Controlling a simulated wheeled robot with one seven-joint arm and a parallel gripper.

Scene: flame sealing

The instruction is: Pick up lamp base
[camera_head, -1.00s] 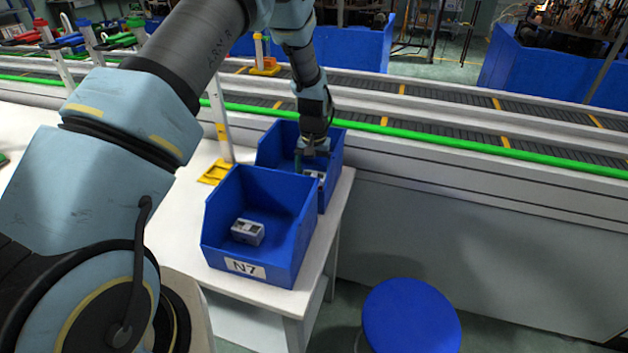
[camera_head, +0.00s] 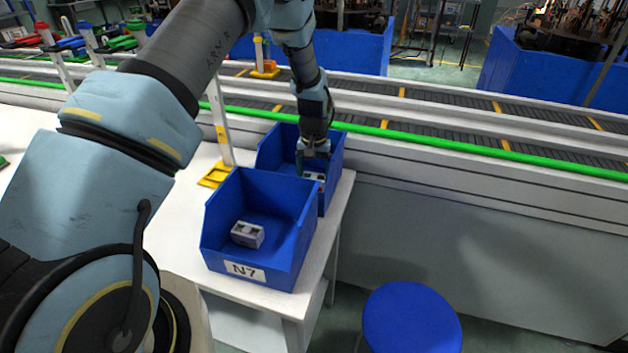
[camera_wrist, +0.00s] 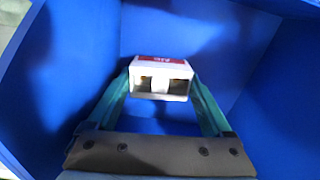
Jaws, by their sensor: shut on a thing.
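A white, box-shaped lamp base (camera_wrist: 160,78) with two square openings and a red mark on top is between the fingers in the wrist view. In the head view part of this lamp base (camera_head: 314,177) shows inside the rear blue bin (camera_head: 333,165). My gripper (camera_wrist: 160,88) is shut on it, with a green finger on each side. My gripper also shows in the head view (camera_head: 312,168), reaching down into the rear bin. Another similar grey-white piece (camera_head: 247,234) lies in the front blue bin labelled N7 (camera_head: 285,258).
Both bins stand on a white table (camera_head: 185,235). A yellow-footed post (camera_head: 216,175) stands just left of the bins. A conveyor with a green rail (camera_head: 430,137) runs behind. A round blue stool (camera_head: 411,318) stands at the front right.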

